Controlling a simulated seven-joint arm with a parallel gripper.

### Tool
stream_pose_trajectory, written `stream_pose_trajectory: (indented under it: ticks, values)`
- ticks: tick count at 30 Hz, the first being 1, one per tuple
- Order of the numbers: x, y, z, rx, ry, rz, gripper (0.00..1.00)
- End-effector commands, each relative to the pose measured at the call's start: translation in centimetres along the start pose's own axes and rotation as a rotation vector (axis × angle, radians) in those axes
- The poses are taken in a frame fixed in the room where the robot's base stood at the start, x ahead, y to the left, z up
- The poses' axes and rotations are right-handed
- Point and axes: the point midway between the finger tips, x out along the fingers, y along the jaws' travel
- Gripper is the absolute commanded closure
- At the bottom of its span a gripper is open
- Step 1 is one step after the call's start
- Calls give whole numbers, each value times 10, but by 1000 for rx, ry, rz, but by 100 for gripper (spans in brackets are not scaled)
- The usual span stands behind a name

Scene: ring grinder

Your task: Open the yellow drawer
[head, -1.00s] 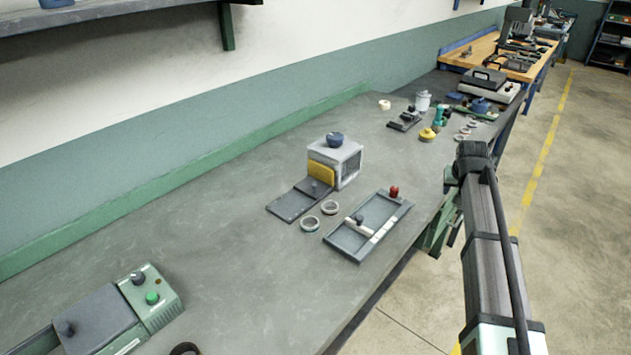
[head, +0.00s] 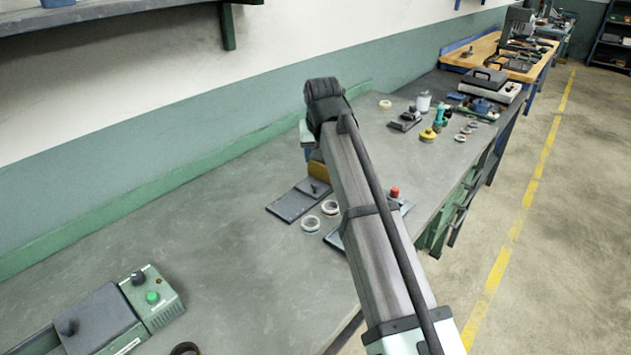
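The yellow drawer front (head: 318,170) shows as a small patch on the left side of a small box on the grey bench. My arm crosses in front of the box and hides nearly all of it, along with the rest of the yellow front. A flat dark plate with a small knob (head: 295,200) lies on the bench just left of the yellow front. My gripper is not visible; it is hidden behind my own arm, so its distance to the drawer cannot be told.
Two metal rings (head: 320,216) lie near the plate. A grey tray (head: 333,238) with a red-topped item (head: 394,192) beside it is partly covered by my arm. A green control box (head: 152,296) stands front left. Several tools sit further back. The bench's left middle is clear.

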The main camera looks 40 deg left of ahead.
Motion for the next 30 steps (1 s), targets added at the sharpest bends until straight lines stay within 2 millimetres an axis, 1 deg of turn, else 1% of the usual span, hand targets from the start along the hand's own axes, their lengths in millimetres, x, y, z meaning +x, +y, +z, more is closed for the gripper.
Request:
stream_pose_trajectory:
  ticks: [1,4,8,11,21,27,30]
  values:
    - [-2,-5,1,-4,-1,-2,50]
    - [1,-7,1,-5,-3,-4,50]
    - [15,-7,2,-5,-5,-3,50]
    - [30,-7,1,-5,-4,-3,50]
    - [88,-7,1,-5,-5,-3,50]
    - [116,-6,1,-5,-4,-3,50]
    - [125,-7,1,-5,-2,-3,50]
